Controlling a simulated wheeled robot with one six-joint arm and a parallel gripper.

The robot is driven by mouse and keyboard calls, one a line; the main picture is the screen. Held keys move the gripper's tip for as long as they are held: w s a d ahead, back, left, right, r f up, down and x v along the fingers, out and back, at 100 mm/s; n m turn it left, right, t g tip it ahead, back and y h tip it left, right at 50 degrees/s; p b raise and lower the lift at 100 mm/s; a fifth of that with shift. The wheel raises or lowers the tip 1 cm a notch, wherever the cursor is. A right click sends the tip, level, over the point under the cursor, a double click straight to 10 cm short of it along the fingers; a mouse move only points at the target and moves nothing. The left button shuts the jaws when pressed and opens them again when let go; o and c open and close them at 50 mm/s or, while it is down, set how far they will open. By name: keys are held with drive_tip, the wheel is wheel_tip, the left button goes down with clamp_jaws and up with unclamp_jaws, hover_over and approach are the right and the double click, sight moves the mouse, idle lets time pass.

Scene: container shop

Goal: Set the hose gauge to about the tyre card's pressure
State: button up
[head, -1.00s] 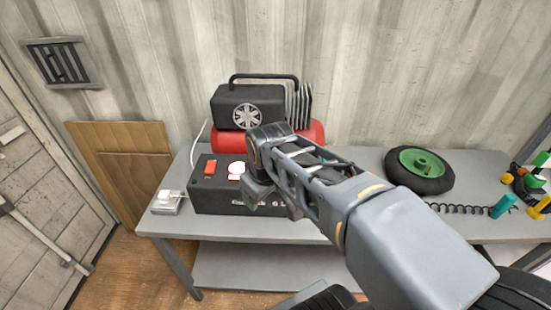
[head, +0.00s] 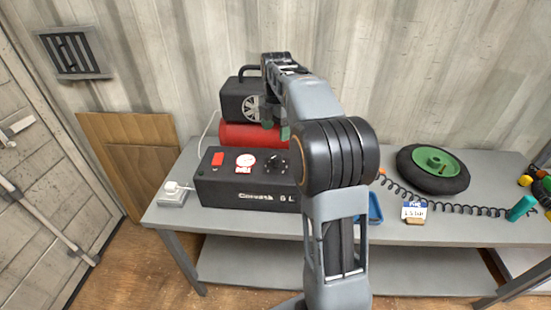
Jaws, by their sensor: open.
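A dark control box (head: 230,192) stands on the bench, with a red switch (head: 217,159), a round white-and-red gauge (head: 245,161) and a black knob (head: 276,164) on its top. The gauge's needle is too small to read. A small blue-and-white card (head: 414,211) stands in a wooden holder; its figures are too blurred to read surely. A black coiled hose (head: 455,207) runs along the bench to a teal end piece (head: 521,208). My gripper (head: 276,126) is open and points down, above and behind the knob, in front of the compressor. My arm hides the box's right end.
The compressor (head: 238,105) with its red tank (head: 232,135) stands behind the box. A white plug (head: 171,189) sits in a socket at the left. A green-hubbed wheel (head: 433,168) lies at the right. A blue tray (head: 375,210) is partly behind my arm.

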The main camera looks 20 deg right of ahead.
sight(276, 155)
wheel_tip(276, 155, down, 11)
drive_tip(key=shift+f+b, duration=0.1)
drive_tip(key=shift+b, duration=0.2)
drive_tip(key=shift+a, duration=0.1)
drive_tip(key=c, duration=0.9)
drive_tip(key=shift+c, duration=0.2)
drive_tip(key=shift+m, duration=0.3)
drive_tip(key=m+p, duration=0.1)
drive_tip(key=m, duration=0.1)
drive_tip(key=m+p, duration=0.1)
drive_tip(key=m, duration=0.2)
drive_tip(key=shift+r+m, duration=0.2)
drive_tip(key=shift+m, duration=0.1)
drive_tip(key=m, duration=0.3)
drive_tip(key=shift+m+p, duration=0.3)
drive_tip(key=shift+p, duration=0.05)
drive_tip(key=shift+m, duration=1.7)
drive_tip(key=shift+w, duration=0.1)
